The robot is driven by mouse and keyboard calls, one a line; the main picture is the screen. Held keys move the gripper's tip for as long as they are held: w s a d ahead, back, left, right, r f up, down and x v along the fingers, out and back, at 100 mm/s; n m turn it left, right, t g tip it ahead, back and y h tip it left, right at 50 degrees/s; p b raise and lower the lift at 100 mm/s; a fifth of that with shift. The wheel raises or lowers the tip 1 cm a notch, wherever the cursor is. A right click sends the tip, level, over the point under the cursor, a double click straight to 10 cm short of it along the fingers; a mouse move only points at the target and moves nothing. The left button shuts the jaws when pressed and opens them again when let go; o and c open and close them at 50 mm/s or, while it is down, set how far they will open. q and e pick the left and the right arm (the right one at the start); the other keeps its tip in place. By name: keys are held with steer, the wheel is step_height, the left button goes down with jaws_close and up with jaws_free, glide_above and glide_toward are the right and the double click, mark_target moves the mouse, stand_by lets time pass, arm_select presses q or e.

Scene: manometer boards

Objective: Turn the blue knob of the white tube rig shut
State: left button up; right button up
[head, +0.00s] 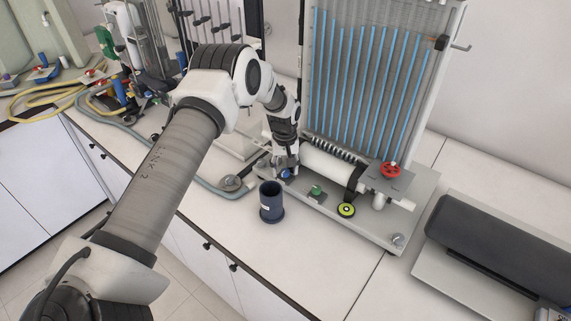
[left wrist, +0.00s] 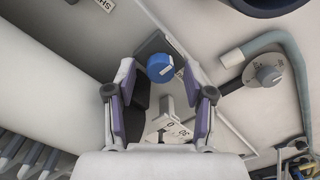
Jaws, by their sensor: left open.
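The white tube rig (head: 412,203) stands on the bench, with a board of blue-filled tubes above its base. Its blue knob (head: 286,174) is at the left end of the base, largely covered by my left gripper (head: 284,166). In the left wrist view the round blue knob (left wrist: 160,68) shows between the open fingertips of my left gripper (left wrist: 157,76). There is a gap on each side, and neither finger visibly touches it. My right gripper is not in view.
A red knob (head: 391,170), a green knob (head: 316,191) and a yellow-green wheel (head: 346,210) are on the same rig. A dark blue cup (head: 271,203) stands in front. A grey hose (head: 212,190) runs left. A dark grey box (head: 505,240) is at right.

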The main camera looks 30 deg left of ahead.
arm_select(q)
steer(key=shift+w+f, duration=0.15)
steer(key=shift+f, duration=0.05)
steer(key=shift+s+r, duration=0.25)
steer(key=shift+s, duration=0.05)
jaws_close()
steer(key=shift+f, duration=0.1)
steer(key=shift+f+m+b, duration=0.2)
steer(key=shift+m+b, duration=1.1)
steer(key=shift+m, duration=0.2)
steer(key=m+b, duration=0.2)
steer(key=m, duration=0.2)
steer(key=shift+d+m, duration=0.1)
steer(key=shift+m, duration=0.2)
steer(key=m+b, duration=0.2)
steer(key=m, duration=0.3)
steer(key=m+b, duration=0.1)
steer(key=m, duration=0.4)
steer(key=shift+s+d+r, duration=0.1)
steer(key=shift+m, duration=0.3)
